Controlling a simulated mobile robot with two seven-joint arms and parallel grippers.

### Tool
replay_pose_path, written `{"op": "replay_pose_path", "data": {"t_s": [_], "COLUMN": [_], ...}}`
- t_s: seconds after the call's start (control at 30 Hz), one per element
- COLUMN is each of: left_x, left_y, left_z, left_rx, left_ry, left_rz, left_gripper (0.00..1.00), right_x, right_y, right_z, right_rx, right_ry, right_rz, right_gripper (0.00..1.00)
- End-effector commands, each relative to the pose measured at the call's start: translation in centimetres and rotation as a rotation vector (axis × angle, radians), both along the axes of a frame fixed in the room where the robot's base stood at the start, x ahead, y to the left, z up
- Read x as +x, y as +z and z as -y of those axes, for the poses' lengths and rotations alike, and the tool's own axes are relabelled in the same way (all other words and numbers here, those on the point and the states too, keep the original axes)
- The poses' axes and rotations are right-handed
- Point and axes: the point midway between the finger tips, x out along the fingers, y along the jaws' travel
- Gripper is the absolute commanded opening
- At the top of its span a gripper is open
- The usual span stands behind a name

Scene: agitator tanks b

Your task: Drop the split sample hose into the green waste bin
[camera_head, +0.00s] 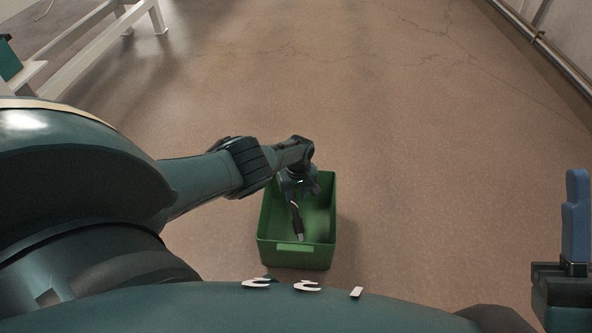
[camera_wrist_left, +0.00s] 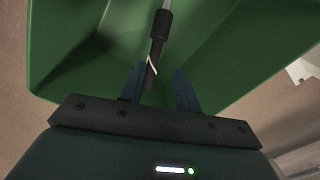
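The green waste bin (camera_head: 268,217) stands on the floor in front of me; its green wall (camera_wrist_left: 70,45) fills much of the left wrist view. My left gripper (camera_head: 299,190) is over the bin, pointing down into it. In the left wrist view its two blue fingers (camera_wrist_left: 160,88) are apart. The split sample hose (camera_wrist_left: 156,48) is dark, with a pale slit mark and a grey end. Its upper end lies between the fingers, with a gap visible at the right finger. In the head view the hose (camera_head: 297,220) points down inside the bin. My right gripper (camera_head: 575,220) is at the right edge, partly cut off.
A white frame or bench (camera_head: 95,50) stands at the upper left, with a teal object (camera_head: 8,60) at its end. A pipe rail (camera_head: 550,48) runs along the wall at the upper right. The brown floor around the bin is clear.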

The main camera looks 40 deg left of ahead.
Motion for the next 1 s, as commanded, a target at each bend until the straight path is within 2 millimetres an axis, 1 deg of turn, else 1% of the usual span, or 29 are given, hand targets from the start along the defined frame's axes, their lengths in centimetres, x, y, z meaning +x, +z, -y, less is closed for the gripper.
{"op": "replay_pose_path", "data": {"t_s": [0.03, 0.1, 0.13, 0.33, 0.47, 0.5, 0.57, 0.7, 0.83, 1.0], "left_x": [0.0, 0.0, 0.0, -0.1, 0.0, 0.0, 0.0, 0.0, 0.1, 0.2], "left_y": [0.0, 0.0, 0.0, 0.0, 0.7, 1.1, 1.8, 4.1, 6.1, 9.3], "left_z": [0.0, 0.0, 0.0, 0.0, 0.0, 0.0, 0.0, 0.1, 0.2, 0.3], "left_rx": [0.0, 0.0, 0.001, 0.001, 0.001, 0.001, 0.001, 0.0, 0.0, 0.0], "left_ry": [0.0, 0.0, 0.0, 0.001, 0.001, 0.001, 0.001, 0.001, 0.001, 0.001], "left_rz": [0.0, 0.0, -0.001, -0.001, -0.001, -0.001, -0.001, -0.001, -0.001, 0.0], "left_gripper": [0.36, 0.42, 0.43, 0.43, 0.43, 0.43, 0.43, 0.43, 0.43, 0.43], "right_x": [0.0, 0.0, 0.0, 0.0, 0.1, 0.3, 0.6, 0.8, 0.3, -0.5], "right_y": [0.0, 0.0, 0.0, 0.0, 0.5, 0.2, -1.2, -3.1, -5.5, -7.2], "right_z": [0.0, 0.0, 0.0, 0.0, 0.0, 0.0, -0.2, -0.4, -0.6, -0.6], "right_rx": [0.0, 0.0, 0.0, 0.0, 0.001, 0.004, 0.015, 0.032, 0.05, 0.036], "right_ry": [0.0, 0.0, 0.0, 0.0, 0.0, 0.0, -0.002, -0.004, -0.006, -0.038], "right_rz": [0.0, 0.0, 0.0, -0.001, -0.01, -0.044, -0.138, -0.323, -0.513, -0.665], "right_gripper": [0.36, 0.36, 0.36, 0.36, 0.36, 0.36, 0.36, 0.36, 0.36, 0.36]}}
